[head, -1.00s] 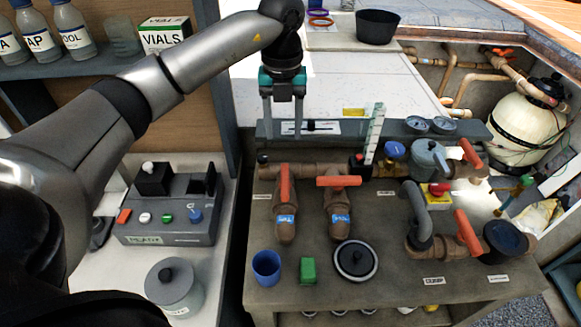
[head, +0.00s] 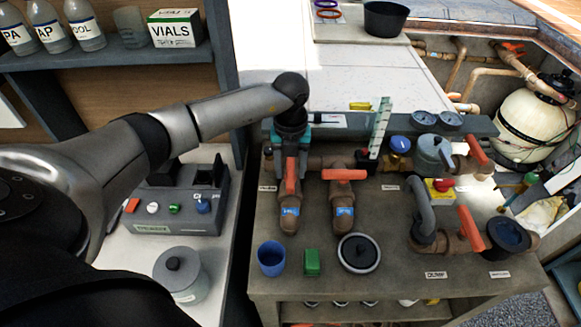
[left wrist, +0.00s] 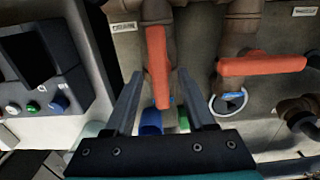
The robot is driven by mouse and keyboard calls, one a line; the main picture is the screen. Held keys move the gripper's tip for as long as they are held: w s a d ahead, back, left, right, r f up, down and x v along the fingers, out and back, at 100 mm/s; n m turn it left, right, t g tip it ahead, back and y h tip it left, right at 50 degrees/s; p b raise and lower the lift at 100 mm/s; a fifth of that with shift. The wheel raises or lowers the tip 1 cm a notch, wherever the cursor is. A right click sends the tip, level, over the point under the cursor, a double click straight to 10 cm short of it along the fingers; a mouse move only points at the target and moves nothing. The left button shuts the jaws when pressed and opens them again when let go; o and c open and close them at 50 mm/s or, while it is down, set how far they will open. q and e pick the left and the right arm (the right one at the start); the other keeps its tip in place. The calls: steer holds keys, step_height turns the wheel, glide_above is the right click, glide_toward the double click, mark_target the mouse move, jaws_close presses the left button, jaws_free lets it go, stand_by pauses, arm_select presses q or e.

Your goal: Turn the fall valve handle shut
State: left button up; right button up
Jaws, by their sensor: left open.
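Two red-orange valve handles sit on brown pipes at the bench's left. The left handle (head: 291,175) points along its pipe, toward the front; it also shows in the left wrist view (left wrist: 157,62). The right handle (head: 344,174) lies crosswise over its pipe and shows in the left wrist view (left wrist: 262,65). Blue tags are on both pipes; I cannot read which says fall. My left gripper (head: 292,172) is open over the left handle. In the left wrist view its fingers (left wrist: 158,76) stand either side of that handle, with gaps; depth is unclear. My right gripper is out of view.
A blue cup (head: 271,260), green block (head: 312,262) and round black-and-white lid (head: 358,253) stand in front of the valves. A tall pale green strip (head: 380,127) rises right of them. A grey control box (head: 178,205) is at the left.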

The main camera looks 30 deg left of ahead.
arm_select(q)
steer(key=shift+c, duration=0.2)
jaws_close()
steer(key=shift+m, duration=0.4)
steer(key=m+b, duration=0.2)
steer(key=m, duration=0.1)
steer(key=shift+a+m, duration=0.1)
steer(key=shift+m, duration=0.2)
steer(key=m+b, duration=0.1)
steer(key=m, duration=0.3)
steer(key=shift+a+m+b, duration=0.1)
steer(key=shift+m+b, duration=0.2)
steer(key=shift+b, duration=0.1)
steer(key=m+b, duration=0.2)
steer(key=m, duration=0.3)
steer(key=shift+a, duration=0.1)
steer(key=shift+w+m+b, duration=0.1)
steer(key=shift+m+b, duration=0.7)
steer(key=shift+m, duration=1.2)
steer(key=shift+r, duration=0.1)
